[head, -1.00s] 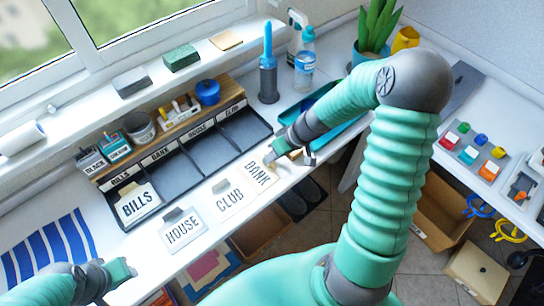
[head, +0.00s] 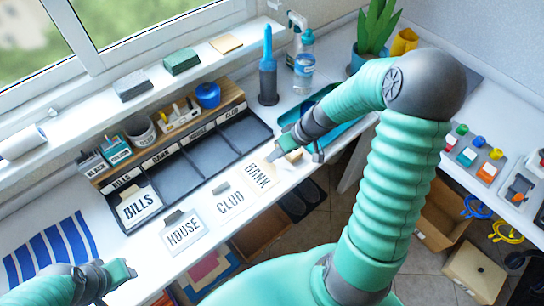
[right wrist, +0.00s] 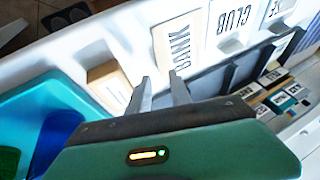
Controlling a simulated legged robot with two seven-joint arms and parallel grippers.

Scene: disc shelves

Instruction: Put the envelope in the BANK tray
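The BANK envelope (head: 257,180) lies flat near the front edge of the white table, right of the CLUB envelope. It also shows in the right wrist view (right wrist: 181,42), just past my fingertips. My right gripper (head: 294,157) is at its upper right end. In the right wrist view, its two fingers (right wrist: 158,84) are apart with nothing clearly held between them.
The HOUSE envelope (head: 184,233) and CLUB envelope (head: 230,203) lie left of the BANK envelope. The BILLS envelope (head: 139,205) is in the leftmost tray. A small tan block (right wrist: 110,82) sits beside my right fingers. A teal tray (head: 340,132) lies behind my right forearm.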

